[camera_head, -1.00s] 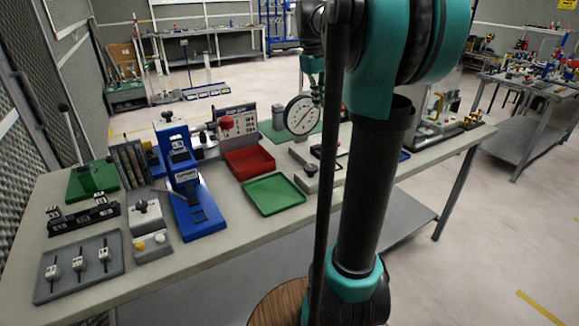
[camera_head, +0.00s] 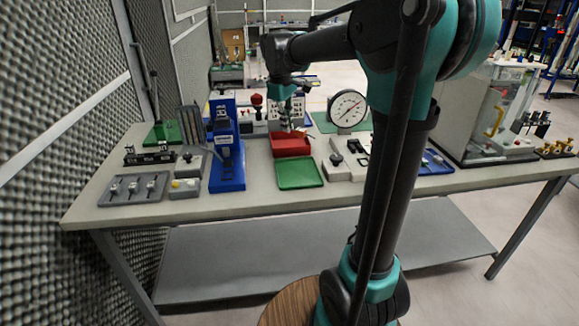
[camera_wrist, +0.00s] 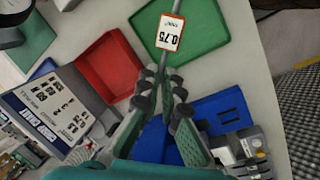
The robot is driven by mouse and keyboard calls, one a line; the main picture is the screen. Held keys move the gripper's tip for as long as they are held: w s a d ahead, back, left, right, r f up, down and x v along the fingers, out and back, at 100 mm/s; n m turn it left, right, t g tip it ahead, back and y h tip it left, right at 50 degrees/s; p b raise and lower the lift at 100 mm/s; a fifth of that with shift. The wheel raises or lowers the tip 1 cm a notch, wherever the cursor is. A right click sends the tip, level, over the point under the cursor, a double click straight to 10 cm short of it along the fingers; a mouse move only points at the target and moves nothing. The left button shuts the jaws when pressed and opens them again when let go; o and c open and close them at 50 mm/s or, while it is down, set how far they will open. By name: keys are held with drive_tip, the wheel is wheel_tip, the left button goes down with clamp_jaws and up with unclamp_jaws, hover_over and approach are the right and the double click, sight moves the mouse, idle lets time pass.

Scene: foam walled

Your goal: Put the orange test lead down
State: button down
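My gripper (camera_wrist: 161,88) is in the lower middle of the wrist view, its two dark-padded fingers close together around the near end of a thin grey lead. The lead, which I take for the orange test lead (camera_wrist: 170,33), runs up the picture over the green tray (camera_wrist: 143,22) and carries a white tag with an orange-red border marked 0.75. In the head view my gripper (camera_head: 290,112) hangs above the red tray (camera_head: 291,147), and the lead is too small to make out clearly. The green tray there (camera_head: 300,174) looks empty.
A blue press (camera_head: 226,165) stands left of the trays. A dial gauge (camera_head: 347,108) stands to their right. A board with printed numbers (camera_wrist: 62,105) is behind the red tray. A clear-walled cabinet (camera_head: 490,120) stands at the right. The bench's front edge (camera_head: 300,205) is bare.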

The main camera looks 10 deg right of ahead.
sight(289, 169)
wheel_tip(289, 169, down, 15)
drive_tip(key=shift+r, duration=0.1)
idle(0.3)
drive_tip(key=c, duration=1.7)
unclamp_jaws()
drive_tip(key=shift+s+a+r, duration=0.15)
drive_tip(key=shift+r, duration=1.1)
drive_tip(key=shift+s+a+r, duration=0.15)
drive_tip(key=shift+s+r, duration=0.05)
drive_tip(key=shift+r, duration=1)
drive_tip(key=shift+s+a+r, duration=0.15)
drive_tip(key=shift+r, duration=1.1)
